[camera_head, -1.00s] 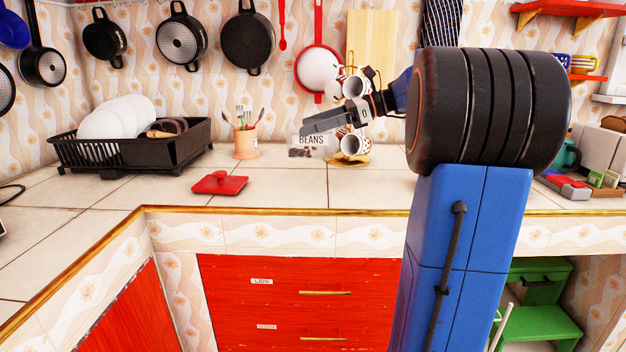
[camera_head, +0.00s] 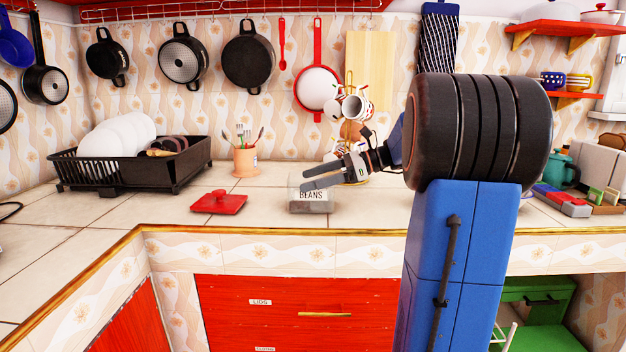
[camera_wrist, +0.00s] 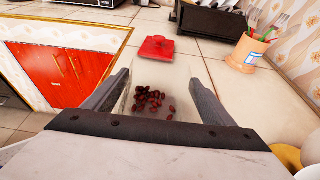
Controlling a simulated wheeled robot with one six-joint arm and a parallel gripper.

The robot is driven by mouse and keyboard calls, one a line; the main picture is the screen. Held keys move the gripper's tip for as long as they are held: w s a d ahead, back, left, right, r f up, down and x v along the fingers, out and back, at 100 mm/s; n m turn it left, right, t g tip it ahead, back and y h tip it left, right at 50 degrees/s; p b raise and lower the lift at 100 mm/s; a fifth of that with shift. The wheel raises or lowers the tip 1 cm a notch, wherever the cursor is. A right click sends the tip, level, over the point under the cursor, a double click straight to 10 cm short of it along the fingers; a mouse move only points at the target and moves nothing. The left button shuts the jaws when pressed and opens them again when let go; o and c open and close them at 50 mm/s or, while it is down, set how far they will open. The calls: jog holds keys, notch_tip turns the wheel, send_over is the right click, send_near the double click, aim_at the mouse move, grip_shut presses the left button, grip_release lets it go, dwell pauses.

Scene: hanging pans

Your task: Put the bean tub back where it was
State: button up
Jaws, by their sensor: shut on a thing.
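The bean tub (camera_head: 312,205) is a clear box with a white "BEANS" label, upright at or just above the counter, right of the red lid. I cannot tell if its base touches the counter. In the wrist view the tub (camera_wrist: 135,88) lies between my fingers (camera_wrist: 160,82), with dark red beans inside. The gripper body hides its near part.
The red lid (camera_head: 219,203) lies left of the tub. A utensil pot (camera_head: 246,161), a black dish rack (camera_head: 130,172) and a mug tree (camera_head: 352,183) stand behind. The counter's front edge (camera_head: 330,231) is close. Bare tiles lie around the lid.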

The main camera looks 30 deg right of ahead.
jog(key=shift+f, duration=0.1)
jog(key=o, duration=1.6)
jog(key=shift+d+r, duration=0.1)
jog(key=shift+r, duration=0.1)
jog(key=v, duration=1.2)
